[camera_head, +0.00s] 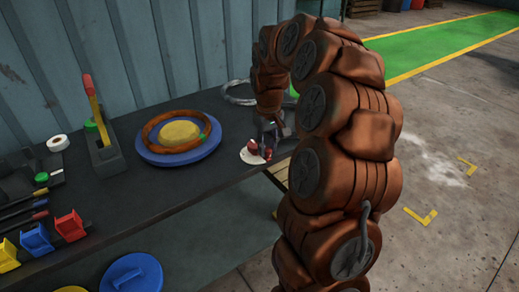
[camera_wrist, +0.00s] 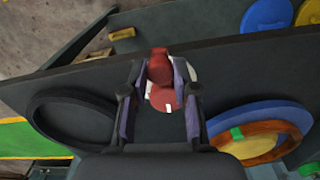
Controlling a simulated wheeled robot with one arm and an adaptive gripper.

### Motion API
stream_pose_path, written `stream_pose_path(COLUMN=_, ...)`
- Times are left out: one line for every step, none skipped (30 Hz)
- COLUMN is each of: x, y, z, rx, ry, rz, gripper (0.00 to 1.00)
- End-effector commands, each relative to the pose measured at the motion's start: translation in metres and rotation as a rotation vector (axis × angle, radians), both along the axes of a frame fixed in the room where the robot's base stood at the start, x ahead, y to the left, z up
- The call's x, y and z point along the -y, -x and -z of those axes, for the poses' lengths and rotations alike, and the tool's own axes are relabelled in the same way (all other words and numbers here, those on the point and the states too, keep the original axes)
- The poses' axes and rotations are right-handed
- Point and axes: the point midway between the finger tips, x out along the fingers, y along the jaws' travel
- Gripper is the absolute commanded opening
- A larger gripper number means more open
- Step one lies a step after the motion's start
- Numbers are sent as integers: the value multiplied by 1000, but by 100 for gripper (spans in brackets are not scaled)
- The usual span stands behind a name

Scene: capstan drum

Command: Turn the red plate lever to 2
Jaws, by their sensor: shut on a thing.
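The red plate lever (camera_wrist: 163,92) shows in the wrist view between the two fingers of my gripper (camera_wrist: 161,98), with a white mark on its red face. My gripper is shut on it, one finger on each side. In the head view the lever (camera_head: 254,149) is a small red shape beside a pale round plate (camera_head: 250,157) near the table's right end. My gripper (camera_head: 268,145) is there, partly hidden by its own wrist. Most of the pale plate is hidden in the wrist view. I cannot read any numbers on it.
A blue disc (camera_head: 152,158) with a brown ring and yellow centre lies left of the lever. A grey ring (camera_head: 238,88) lies behind. A grey block with a red-and-yellow lever (camera_head: 92,100) and coloured bins (camera_head: 37,240) stand farther left. The table's front edge is close.

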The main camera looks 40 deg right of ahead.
Motion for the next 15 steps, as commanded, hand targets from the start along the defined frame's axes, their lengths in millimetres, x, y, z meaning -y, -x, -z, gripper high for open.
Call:
stream_pose_path(x=2, y=0, z=1, rx=1, ry=-2, rz=-4, gripper=0)
stream_pose_path(x=3, y=1, z=0, rx=0, ry=-2, rz=-6, gripper=0)
stream_pose_path(x=4, y=1, z=0, rx=0, ry=-2, rz=-7, gripper=0)
stream_pose_path(x=4, y=1, z=0, rx=0, ry=-2, rz=-8, gripper=0)
stream_pose_path(x=5, y=1, z=0, rx=0, ry=-2, rz=-9, gripper=0)
stream_pose_path(x=5, y=2, z=0, rx=0, ry=-1, rz=-10, gripper=0)
stream_pose_path(x=5, y=2, z=0, rx=0, ry=-1, rz=-10, gripper=0)
stream_pose_path(x=5, y=2, z=0, rx=0, ry=-1, rz=-10, gripper=0)
stream_pose_path(x=5, y=2, z=0, rx=0, ry=-1, rz=-10, gripper=0)
stream_pose_path(x=5, y=2, z=0, rx=1, ry=-1, rz=-10, gripper=0)
stream_pose_path(x=5, y=2, z=0, rx=1, ry=-1, rz=-10, gripper=0)
stream_pose_path(x=5, y=2, z=0, rx=1, ry=-1, rz=-10, gripper=0)
stream_pose_path(x=5, y=1, z=0, rx=1, ry=-1, rz=-10, gripper=0)
stream_pose_path(x=5, y=1, z=0, rx=1, ry=0, rz=-10, gripper=0)
stream_pose_path(x=5, y=1, z=0, rx=1, ry=0, rz=-10, gripper=0)
